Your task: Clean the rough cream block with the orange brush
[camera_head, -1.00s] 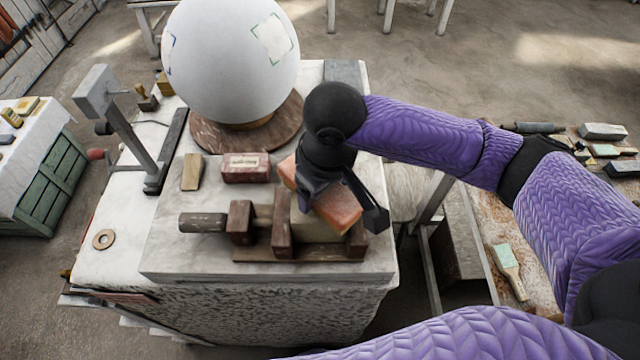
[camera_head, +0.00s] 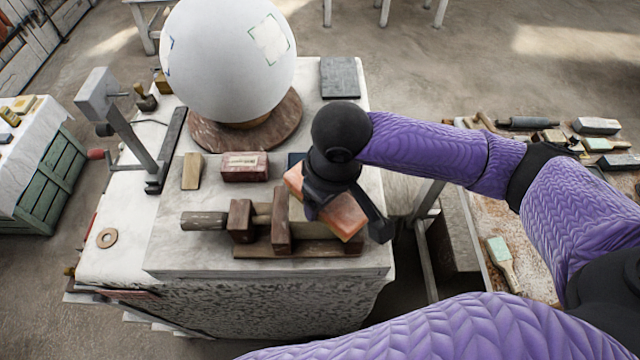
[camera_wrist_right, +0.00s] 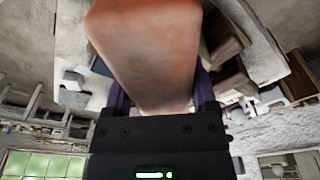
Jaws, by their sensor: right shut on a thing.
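My right gripper (camera_head: 345,208) is shut on the orange brush (camera_head: 338,214), a block-shaped body held tilted over the right part of a brown wooden vise (camera_head: 281,222). In the right wrist view the orange brush (camera_wrist_right: 148,50) fills the space between the fingers (camera_wrist_right: 160,98). Its underside is hidden. The rough cream block is not clearly seen now; the brush and gripper cover the place in the vise where it showed. I cannot tell whether the brush touches it. My left gripper is not in view.
The vise stands on a pale stone slab (camera_head: 175,245). Behind it are a reddish box (camera_head: 245,167), a tan wooden block (camera_head: 193,171) and a large white sphere (camera_head: 225,65) on a round base. A grey stand (camera_head: 130,130) rises at left. The slab's front left is clear.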

